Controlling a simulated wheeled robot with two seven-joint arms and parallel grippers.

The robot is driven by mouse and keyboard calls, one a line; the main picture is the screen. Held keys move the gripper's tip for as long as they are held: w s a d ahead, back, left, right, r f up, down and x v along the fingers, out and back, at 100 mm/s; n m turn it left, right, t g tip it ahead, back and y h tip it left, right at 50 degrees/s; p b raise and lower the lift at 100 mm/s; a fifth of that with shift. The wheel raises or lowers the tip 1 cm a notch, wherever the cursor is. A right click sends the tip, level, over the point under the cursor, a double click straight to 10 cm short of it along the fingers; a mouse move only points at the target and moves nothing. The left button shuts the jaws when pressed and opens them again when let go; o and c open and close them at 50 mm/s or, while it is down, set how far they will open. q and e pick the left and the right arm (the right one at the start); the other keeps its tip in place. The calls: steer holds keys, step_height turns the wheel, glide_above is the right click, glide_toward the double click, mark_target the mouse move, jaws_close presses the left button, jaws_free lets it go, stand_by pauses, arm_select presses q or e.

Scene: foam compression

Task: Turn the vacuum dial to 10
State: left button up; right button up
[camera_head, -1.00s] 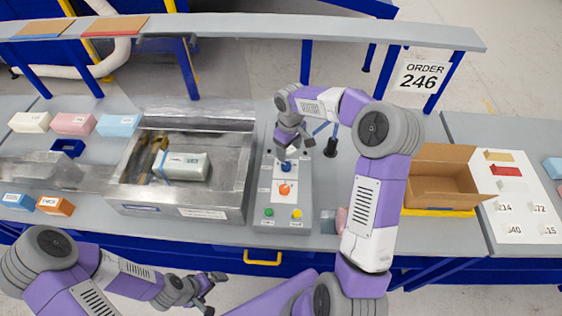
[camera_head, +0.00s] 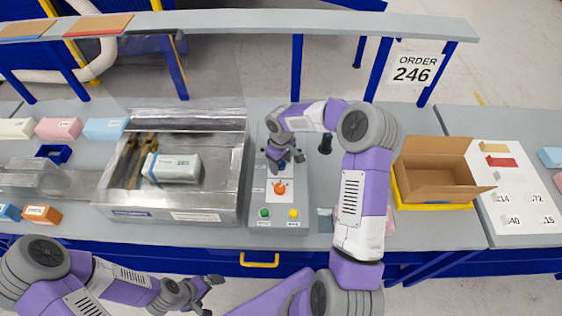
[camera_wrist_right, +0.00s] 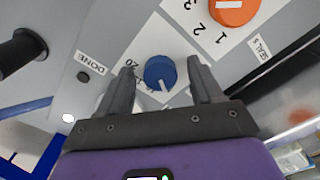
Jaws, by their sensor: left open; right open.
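The control panel (camera_head: 262,199) has a blue dial (camera_wrist_right: 160,72) and an orange dial (camera_head: 279,188). In the right wrist view the blue dial has a white pointer line towards the bottom of the picture and a partly hidden scale showing "20". My right gripper (camera_wrist_right: 161,66) is open, with one finger on each side of the blue dial; I cannot tell whether they touch it. In the head view the right gripper (camera_head: 285,160) covers the blue dial. The orange dial (camera_wrist_right: 233,10) has marks 1, 2, 3. My left gripper (camera_head: 212,284) is open and empty before the bench.
A green button (camera_head: 264,213) and a yellow button (camera_head: 293,213) sit at the panel's front. A black knob (camera_head: 325,144) stands right of the panel. The metal chamber (camera_head: 225,205) at left holds a pale pack (camera_head: 175,168). An open cardboard box (camera_head: 435,180) is at right.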

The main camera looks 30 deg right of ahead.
steer(key=c, duration=1.1)
steer(key=shift+w+f+m+b, duration=0.1)
steer(key=shift+m+b, duration=1.3)
steer(key=shift+m, duration=0.3)
steer(key=shift+m+b, duration=1.05)
steer(key=shift+m, duration=1.05)
steer(key=o, duration=1.1)
steer(key=shift+r, duration=0.25)
